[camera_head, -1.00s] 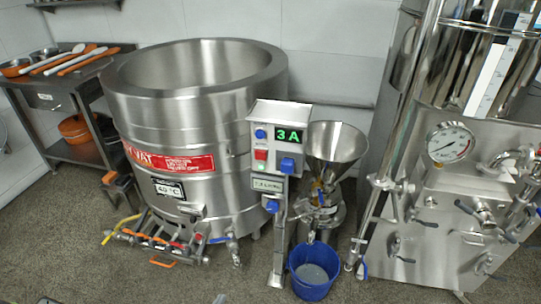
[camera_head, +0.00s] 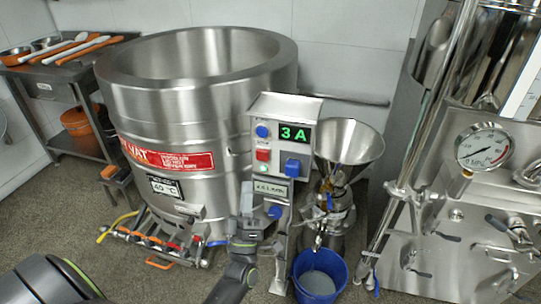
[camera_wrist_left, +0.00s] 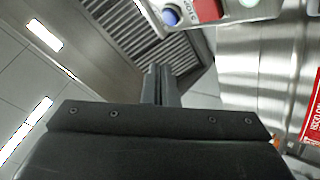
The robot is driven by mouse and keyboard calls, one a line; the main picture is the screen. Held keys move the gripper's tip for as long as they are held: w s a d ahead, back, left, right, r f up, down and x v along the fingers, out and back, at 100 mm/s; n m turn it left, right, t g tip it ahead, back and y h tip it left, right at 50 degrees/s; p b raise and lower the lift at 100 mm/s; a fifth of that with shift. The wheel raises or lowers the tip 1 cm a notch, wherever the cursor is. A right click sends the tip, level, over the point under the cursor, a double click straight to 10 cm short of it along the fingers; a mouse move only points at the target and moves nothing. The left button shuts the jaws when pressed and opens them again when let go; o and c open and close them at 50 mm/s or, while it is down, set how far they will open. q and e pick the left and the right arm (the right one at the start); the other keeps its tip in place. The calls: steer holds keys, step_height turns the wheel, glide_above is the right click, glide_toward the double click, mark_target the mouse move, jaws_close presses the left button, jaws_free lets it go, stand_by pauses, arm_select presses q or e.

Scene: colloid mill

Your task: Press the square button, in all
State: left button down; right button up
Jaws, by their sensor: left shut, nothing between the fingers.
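The control box (camera_head: 281,107) stands on a post and has a lit green "3 A" display. On its face are a red square button (camera_head: 263,155), a round blue button (camera_head: 262,131), a round green button (camera_head: 264,170) and a larger blue squarish part (camera_head: 292,167). My left gripper (camera_head: 246,190) is shut and empty, pointing up, lower left of the box and in front of the vat. In the left wrist view its fingers (camera_wrist_left: 155,80) are together, apart from the red button (camera_wrist_left: 207,10) and the blue button (camera_wrist_left: 170,17) at the top edge. My right gripper is not in view.
A large steel vat (camera_head: 190,110) stands behind and left of the box. To the right are a steel funnel (camera_head: 349,145), a blue bucket (camera_head: 319,275) and a tall steel vessel with a gauge (camera_head: 483,147). Valves and hoses lie low at the vat's foot.

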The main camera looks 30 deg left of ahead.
mark_target(263, 155)
arm_select(q)
steer(key=shift+r, duration=0.15)
steer(key=shift+s, duration=0.1)
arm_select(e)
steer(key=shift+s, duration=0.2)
